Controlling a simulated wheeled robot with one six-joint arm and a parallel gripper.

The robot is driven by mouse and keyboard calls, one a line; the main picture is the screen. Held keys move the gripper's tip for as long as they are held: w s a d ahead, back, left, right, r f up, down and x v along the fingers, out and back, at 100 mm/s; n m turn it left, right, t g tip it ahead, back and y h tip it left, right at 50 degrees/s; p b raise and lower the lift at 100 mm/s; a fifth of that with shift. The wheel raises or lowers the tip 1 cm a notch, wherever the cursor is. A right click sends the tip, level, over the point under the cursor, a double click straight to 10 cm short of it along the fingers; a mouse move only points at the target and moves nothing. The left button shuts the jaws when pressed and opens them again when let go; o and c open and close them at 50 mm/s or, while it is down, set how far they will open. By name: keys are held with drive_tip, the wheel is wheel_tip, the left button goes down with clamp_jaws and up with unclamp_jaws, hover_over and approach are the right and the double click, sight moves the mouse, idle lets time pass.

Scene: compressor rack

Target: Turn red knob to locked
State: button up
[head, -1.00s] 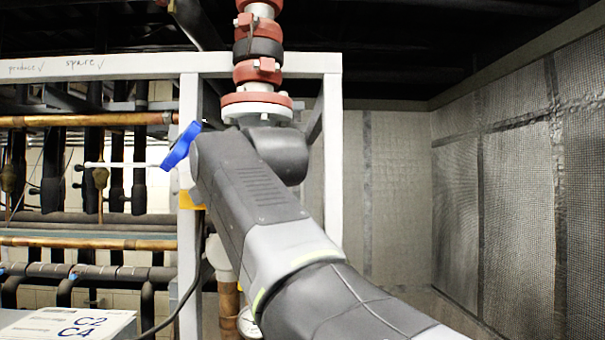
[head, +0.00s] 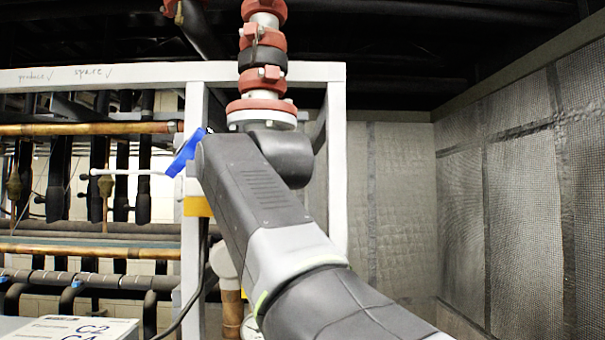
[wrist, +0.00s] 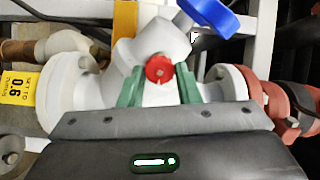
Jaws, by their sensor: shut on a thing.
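The red knob (wrist: 159,69) shows in the wrist view, on the front of a white valve body (wrist: 160,42). It is small and round, with a darker mark on its face. My gripper (wrist: 160,80) has two green fingers, one on each side just below the knob. They are shut on the knob or the part right under it; the exact contact is hard to see. In the head view my arm hides the knob and the fingers.
A blue handle (head: 186,152) sits beside my wrist and also shows in the wrist view (wrist: 210,14). A white frame (head: 193,115) and red-flanged pipe (head: 262,72) stand close. A yellow tag (wrist: 17,88) hangs left. A mesh wall (head: 520,190) is at right.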

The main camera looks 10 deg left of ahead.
drive_tip(key=o, duration=1)
drive_tip(key=shift+c, duration=0.2)
drive_tip(key=b+v, duration=0.2)
drive_tip(key=v, duration=1.2)
drive_tip(key=shift+b, duration=0.4)
drive_tip(key=shift+w+a, duration=0.1)
drive_tip(key=shift+w, duration=0.05)
drive_tip(key=p+x, duration=0.2)
drive_tip(key=x, duration=1.1)
drive_tip(key=shift+w+a+p, duration=0.2)
drive_tip(key=shift+a+p, duration=0.05)
drive_tip(key=shift+p, duration=0.15)
